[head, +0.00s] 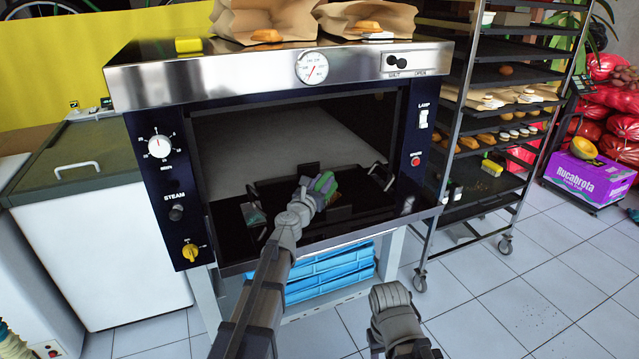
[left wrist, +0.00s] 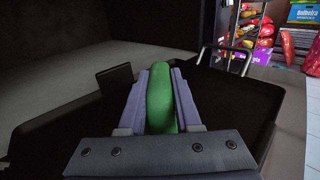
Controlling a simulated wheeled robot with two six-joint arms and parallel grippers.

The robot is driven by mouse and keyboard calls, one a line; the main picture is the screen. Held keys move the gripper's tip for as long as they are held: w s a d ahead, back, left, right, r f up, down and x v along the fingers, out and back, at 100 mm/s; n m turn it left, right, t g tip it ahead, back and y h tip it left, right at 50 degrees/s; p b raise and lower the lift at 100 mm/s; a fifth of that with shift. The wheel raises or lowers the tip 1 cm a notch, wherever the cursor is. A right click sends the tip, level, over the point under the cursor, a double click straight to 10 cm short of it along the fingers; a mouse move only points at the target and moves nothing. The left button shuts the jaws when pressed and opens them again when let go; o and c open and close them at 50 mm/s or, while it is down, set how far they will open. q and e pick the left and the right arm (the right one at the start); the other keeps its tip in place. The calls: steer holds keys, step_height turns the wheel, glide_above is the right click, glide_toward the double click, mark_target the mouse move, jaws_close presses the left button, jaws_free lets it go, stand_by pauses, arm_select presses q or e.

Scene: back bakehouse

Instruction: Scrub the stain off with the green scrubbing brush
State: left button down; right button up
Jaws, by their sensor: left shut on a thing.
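My left gripper (head: 322,187) is inside the mouth of the oven, shut on the green scrubbing brush (head: 325,180). In the left wrist view, the rounded green body of the brush (left wrist: 160,95) stands between the two fingers (left wrist: 161,100). The brush is over a black tray (head: 375,205) at the oven opening. A small brownish patch shows beside the brush in the head view; I cannot tell whether it is the stain or part of the brush. The brush's underside is hidden, so contact with the tray cannot be told. A grey link of my right arm shows low in the head view, without its fingers.
The oven's steel top (head: 270,75) holds paper bags, bread and a yellow sponge (head: 188,45). A wire handle (head: 382,175) rises at the tray's right. A wheeled rack (head: 500,75) of baked goods stands right. Blue crates (head: 330,272) sit below.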

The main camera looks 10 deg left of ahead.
mark_target(333, 191)
arm_select(q)
steer(key=shift+w+d, duration=0.45)
steer(key=shift+d, duration=0.25)
steer(key=shift+w+d, duration=0.4)
steer(key=shift+d, duration=0.3)
steer(key=shift+w+d, duration=0.45)
steer(key=shift+d, duration=0.4)
steer(key=shift+w+d, duration=0.45)
steer(key=shift+d, duration=0.35)
steer(key=shift+s+a+r, duration=0.1)
steer(key=shift+s+a, duration=0.4)
steer(key=shift+a, duration=0.35)
steer(key=shift+s+a, duration=0.45)
steer(key=shift+a, duration=0.4)
steer(key=shift+s+a, duration=0.5)
steer(key=shift+a, duration=0.3)
steer(key=shift+s+a, duration=0.5)
steer(key=shift+a, duration=0.3)
